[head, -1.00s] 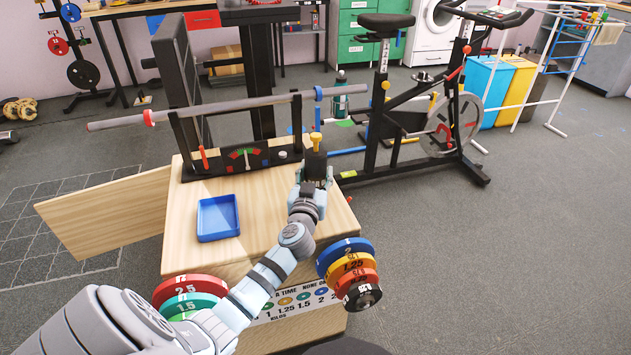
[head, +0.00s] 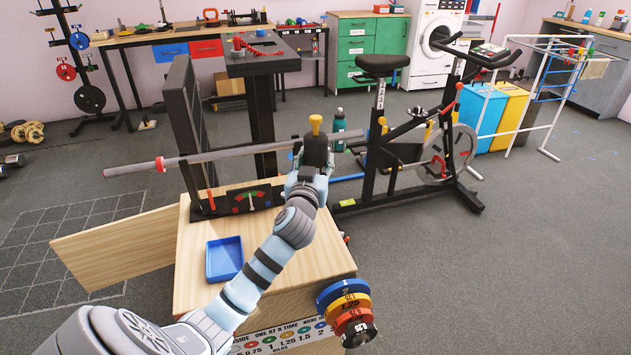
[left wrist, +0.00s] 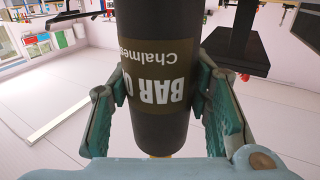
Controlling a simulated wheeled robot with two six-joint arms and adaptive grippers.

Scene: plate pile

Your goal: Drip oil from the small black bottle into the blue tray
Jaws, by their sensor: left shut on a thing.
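My left gripper (head: 307,181) is shut on the small black bottle (head: 317,152), which stands roughly upright with a yellow top (head: 315,124). The left wrist view shows the bottle (left wrist: 160,110) between both finger pads, its "BAR O..." label upside down in that picture. The gripper and bottle are above the right back part of the wooden box top. The blue tray (head: 210,262) lies flat on the box top, to the left of and nearer than the gripper, and looks empty. My right gripper is not in view.
A long grey bar (head: 225,152) crosses behind the bottle, over a black stand with a coloured dial (head: 248,200). Coloured weight plates (head: 345,305) hang at the box's front right. An exercise bike (head: 410,150) stands behind right. The box top (head: 285,262) right of the tray is clear.

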